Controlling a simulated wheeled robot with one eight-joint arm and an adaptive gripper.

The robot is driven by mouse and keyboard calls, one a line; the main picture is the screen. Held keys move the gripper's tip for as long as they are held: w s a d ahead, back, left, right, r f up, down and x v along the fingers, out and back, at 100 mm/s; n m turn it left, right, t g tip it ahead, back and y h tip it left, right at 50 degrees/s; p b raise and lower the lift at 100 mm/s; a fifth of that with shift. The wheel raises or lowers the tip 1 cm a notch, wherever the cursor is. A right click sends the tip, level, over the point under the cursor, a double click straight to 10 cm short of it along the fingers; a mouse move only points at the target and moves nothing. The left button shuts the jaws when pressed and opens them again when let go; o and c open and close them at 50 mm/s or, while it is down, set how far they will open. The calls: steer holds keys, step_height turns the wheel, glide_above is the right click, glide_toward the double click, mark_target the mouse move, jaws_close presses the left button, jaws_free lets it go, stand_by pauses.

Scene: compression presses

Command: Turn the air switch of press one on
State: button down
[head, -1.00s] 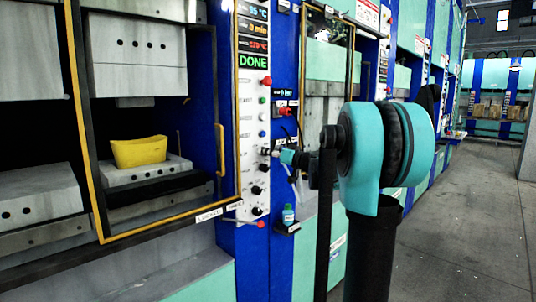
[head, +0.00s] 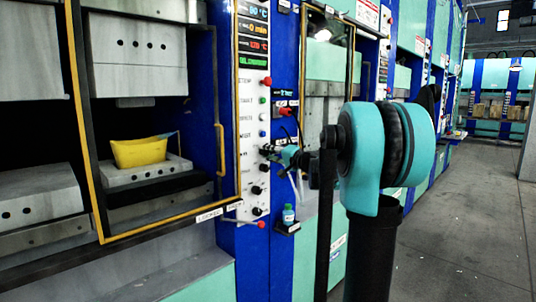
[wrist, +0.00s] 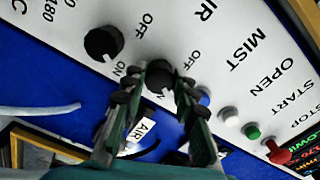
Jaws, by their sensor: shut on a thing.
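The air switch (wrist: 158,73) is a round black knob on the white control panel, on the row of the "AIR" lettering, partly cut off, with "OFF" beside it. My gripper (wrist: 157,88) has its two dark fingers on either side of this knob, closed on it. The knob's lower part is hidden between the fingers, and I cannot tell which way it points. In the head view my gripper (head: 272,151) reaches the panel strip of press one (head: 250,110) from the right. The knob is mostly hidden there.
Another black knob (wrist: 103,43), with "ON" and "OFF" marks, sits close by. Blue, white, green and red (wrist: 280,151) buttons continue the row. A yellow piece (head: 139,152) lies inside the press beside a yellow-framed door. A small bottle (head: 288,214) stands below my gripper. The floor at right is clear.

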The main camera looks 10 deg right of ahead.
steer(key=shift+m, duration=0.6)
steer(key=c, duration=1.2)
jaws_free()
steer(key=shift+s, duration=0.1)
steer(key=v, duration=1.2)
